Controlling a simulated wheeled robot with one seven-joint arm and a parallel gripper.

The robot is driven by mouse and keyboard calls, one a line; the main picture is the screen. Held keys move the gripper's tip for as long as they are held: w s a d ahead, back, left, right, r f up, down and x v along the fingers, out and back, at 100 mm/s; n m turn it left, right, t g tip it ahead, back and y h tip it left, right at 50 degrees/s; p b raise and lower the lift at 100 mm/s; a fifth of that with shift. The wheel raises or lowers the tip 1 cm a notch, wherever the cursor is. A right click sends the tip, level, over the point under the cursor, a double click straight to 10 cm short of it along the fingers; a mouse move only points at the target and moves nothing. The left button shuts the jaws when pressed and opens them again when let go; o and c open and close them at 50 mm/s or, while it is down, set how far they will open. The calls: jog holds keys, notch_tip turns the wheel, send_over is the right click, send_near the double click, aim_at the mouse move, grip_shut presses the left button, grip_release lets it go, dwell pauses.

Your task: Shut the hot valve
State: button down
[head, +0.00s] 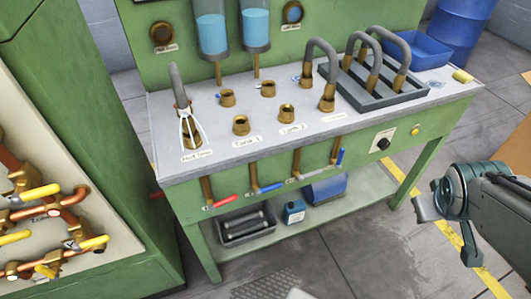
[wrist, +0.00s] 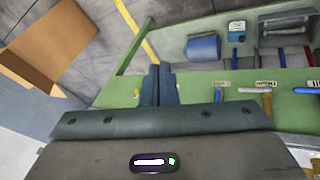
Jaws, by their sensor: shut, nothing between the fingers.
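Several lever valves hang along the front of the green bench. One has a red handle (head: 226,201), another a blue handle (head: 266,188), another a grey handle (head: 306,177), and the rightmost a blue handle (head: 340,157). Their labels are too small to read, so I cannot tell which valve is the hot one. My gripper (head: 422,205) is at the right of the head view, apart from the bench and its valves. In the wrist view its two dark fingers (wrist: 160,85) are together with nothing between them. Some valve levers (wrist: 300,91) show at the right there.
A green cabinet with copper pipes and yellow-handled valves (head: 40,192) stands at the left. The bench top (head: 335,125) carries brass fittings, hooked pipes and a blue tray (head: 420,50). The lower shelf holds a dark crate (head: 246,226) and blue containers. Open floor lies in front.

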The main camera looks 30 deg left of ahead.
jog(key=w+a+f+n+t+y, duration=0.2)
jog(key=w+a+f+n, duration=0.1)
jog(key=w+a+n, duration=0.3)
jog(key=n+g+y+b, duration=0.6)
jog(key=n+g+y, duration=0.4)
jog(key=n, duration=1.2)
send_near(223, 203)
jog(key=s+a+f, duration=0.1)
jog(key=s, duration=0.3)
jog(key=shift+t+y, duration=0.3)
jog(key=shift+t, duration=0.1)
jog(key=shift+w+a+f+p, duration=0.15)
jog(key=shift+w+a+f, duration=0.45)
jog(key=shift+w+a, duration=0.2)
jog(key=shift+w+a+f+p, duration=0.15)
jog(key=shift+w+a+f, duration=0.5)
jog(key=shift+a, duration=0.2)
